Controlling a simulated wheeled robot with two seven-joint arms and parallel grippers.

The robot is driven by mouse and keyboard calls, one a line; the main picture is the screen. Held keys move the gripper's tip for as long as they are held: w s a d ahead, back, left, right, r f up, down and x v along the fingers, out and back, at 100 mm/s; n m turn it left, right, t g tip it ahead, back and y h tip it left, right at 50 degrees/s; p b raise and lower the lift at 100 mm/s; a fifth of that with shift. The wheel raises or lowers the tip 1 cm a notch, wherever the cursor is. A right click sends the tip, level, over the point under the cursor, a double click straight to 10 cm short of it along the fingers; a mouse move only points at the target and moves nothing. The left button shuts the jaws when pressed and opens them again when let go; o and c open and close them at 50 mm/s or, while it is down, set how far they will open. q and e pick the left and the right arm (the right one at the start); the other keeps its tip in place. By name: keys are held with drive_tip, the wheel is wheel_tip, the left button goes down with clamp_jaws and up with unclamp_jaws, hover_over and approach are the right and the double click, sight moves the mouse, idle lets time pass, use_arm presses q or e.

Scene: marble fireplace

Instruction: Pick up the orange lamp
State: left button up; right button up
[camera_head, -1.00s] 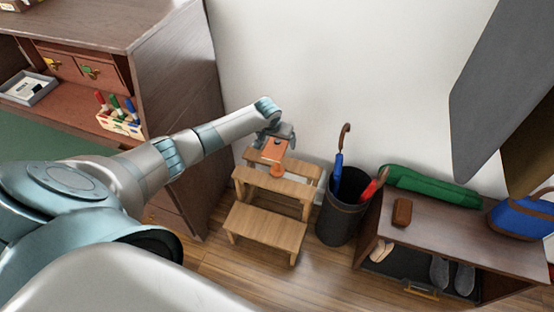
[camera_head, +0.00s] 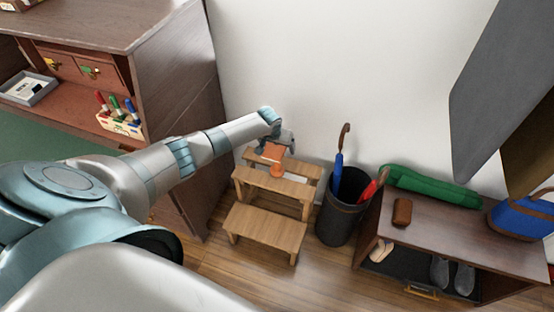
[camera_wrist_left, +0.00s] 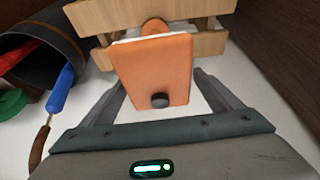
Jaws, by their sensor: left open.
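The orange lamp (camera_head: 272,153) is at the top of the wooden step stool (camera_head: 266,228), by the white wall. In the left wrist view the lamp (camera_wrist_left: 153,72) shows a flat orange face with a dark round knob near its lower edge. My left gripper (camera_head: 274,147) is right at the lamp. In the wrist view its open fingers (camera_wrist_left: 160,95) stand on either side of the lamp's near end, with a gap visible at each side. The lamp's underside is hidden. My right gripper is not in view.
A dark bin (camera_head: 341,208) with umbrellas stands right of the stool. A shoe bench (camera_head: 470,228) with a green roll (camera_head: 430,186) is further right. A wooden desk (camera_head: 178,90) stands close on the left.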

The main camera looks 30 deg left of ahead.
use_arm(q)
drive_tip(key=shift+w+f, duration=0.2)
drive_tip(key=shift+f, duration=0.25)
drive_tip(key=shift+w+f, duration=0.15)
drive_tip(key=shift+f, duration=0.2)
drive_tip(key=shift+c, duration=0.6)
drive_tip(key=c, duration=1.7)
drive_tip(key=shift+o, duration=0.2)
drive_tip(key=shift+r, duration=0.2)
